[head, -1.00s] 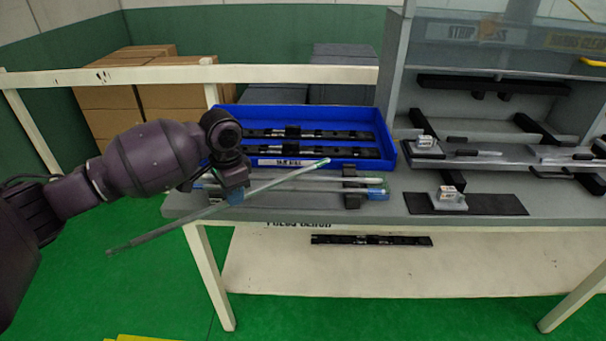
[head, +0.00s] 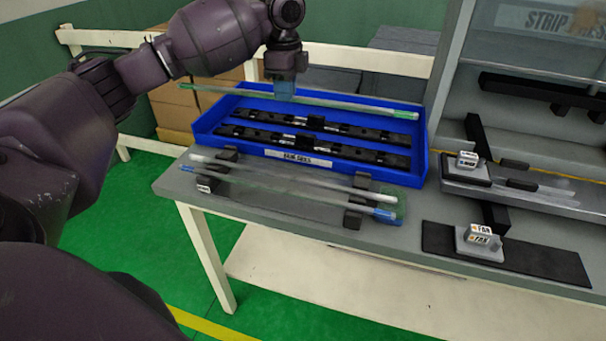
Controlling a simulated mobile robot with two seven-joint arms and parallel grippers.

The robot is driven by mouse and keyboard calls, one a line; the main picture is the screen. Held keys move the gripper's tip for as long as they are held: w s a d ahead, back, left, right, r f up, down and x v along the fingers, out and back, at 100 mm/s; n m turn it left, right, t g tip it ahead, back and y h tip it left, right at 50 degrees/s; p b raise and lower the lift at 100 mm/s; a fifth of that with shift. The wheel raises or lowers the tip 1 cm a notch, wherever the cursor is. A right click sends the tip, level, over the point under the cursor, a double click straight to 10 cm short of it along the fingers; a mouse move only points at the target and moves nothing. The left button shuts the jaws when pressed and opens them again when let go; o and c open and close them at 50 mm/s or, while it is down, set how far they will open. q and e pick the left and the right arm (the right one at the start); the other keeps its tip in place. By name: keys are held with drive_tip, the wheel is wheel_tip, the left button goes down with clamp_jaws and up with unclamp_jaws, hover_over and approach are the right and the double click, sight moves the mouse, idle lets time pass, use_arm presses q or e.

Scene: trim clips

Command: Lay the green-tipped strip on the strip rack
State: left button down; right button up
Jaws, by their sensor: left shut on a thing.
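My left gripper (head: 284,94) is shut on the middle of a long pale strip with green tips (head: 345,104). It holds the strip nearly level above the blue bin, with the tips out to the left and right. The strip rack, with dark supports (head: 352,219), stands on the grey bench in front of the bin. Two strips lie across it: a white-tipped strip (head: 280,174) behind and a blue-tipped strip (head: 290,192) in front. My right gripper is not in view.
The blue bin (head: 305,174) holds black rails (head: 350,131). To the right are a grey press frame (head: 450,80), small labelled blocks (head: 480,236) and a black mat (head: 555,263) on the bench (head: 400,240). A pale rail (head: 350,56) and cardboard boxes (head: 175,105) stand behind.

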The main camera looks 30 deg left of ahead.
use_arm(q)
drive_tip(key=shift+w+r, duration=0.2)
drive_tip(key=shift+w, duration=0.05)
drive_tip(key=shift+w+f, duration=0.1)
wheel_tip(320, 180, down, 19)
drive_tip(key=shift+r+b, duration=0.1)
drive_tip(key=shift+b, duration=1.15)
drive_tip(key=shift+f, duration=0.4)
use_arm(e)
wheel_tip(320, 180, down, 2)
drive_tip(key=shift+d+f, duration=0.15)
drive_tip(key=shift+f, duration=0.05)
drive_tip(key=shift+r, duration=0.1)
